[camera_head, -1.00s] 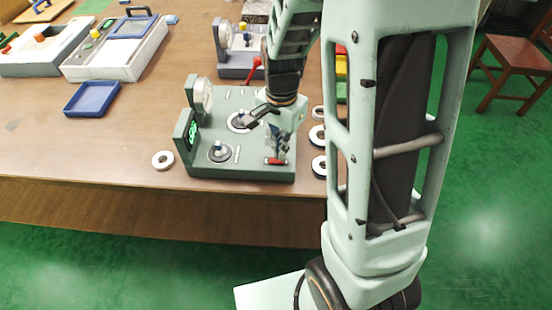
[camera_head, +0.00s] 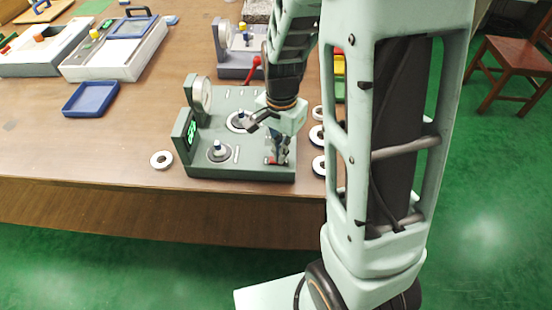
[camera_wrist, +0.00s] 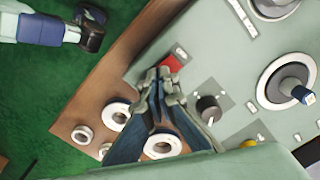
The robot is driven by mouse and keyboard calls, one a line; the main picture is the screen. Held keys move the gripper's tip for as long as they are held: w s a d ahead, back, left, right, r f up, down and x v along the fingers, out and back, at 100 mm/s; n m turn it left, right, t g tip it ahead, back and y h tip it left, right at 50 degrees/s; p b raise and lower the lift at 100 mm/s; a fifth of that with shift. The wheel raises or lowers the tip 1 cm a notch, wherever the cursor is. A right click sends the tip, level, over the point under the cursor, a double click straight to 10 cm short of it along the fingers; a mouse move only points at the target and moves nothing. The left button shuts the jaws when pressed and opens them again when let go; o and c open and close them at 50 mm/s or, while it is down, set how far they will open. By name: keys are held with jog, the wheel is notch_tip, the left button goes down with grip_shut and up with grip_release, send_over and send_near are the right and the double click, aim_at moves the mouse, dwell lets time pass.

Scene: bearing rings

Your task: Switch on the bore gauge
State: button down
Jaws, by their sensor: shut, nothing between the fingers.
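The bore gauge (camera_head: 255,172) is a grey-green bench unit at the table's front edge, with a round dial (camera_head: 202,95), two posts and a small display (camera_head: 191,132) showing green digits. Its red rocker switch (camera_wrist: 173,63) is on the front right part of the top; in the head view my gripper partly hides it. My gripper (camera_wrist: 160,82) is shut and empty, pointing down at the switch, with its fingertips right beside the red part. I cannot tell whether they touch it. A black knob (camera_wrist: 208,106) is next to the switch.
White rings lie right of the gauge, near my fingers in the wrist view (camera_wrist: 117,114), and one ring (camera_head: 161,160) lies to its left. A second, grey gauge (camera_head: 240,65) stands behind. A blue tray (camera_head: 90,99) is at the left. The table's front left is clear.

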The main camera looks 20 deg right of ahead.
notch_tip(320, 180, up, 7)
jog(key=p, duration=0.6)
dwell(0.4)
dwell(0.3)
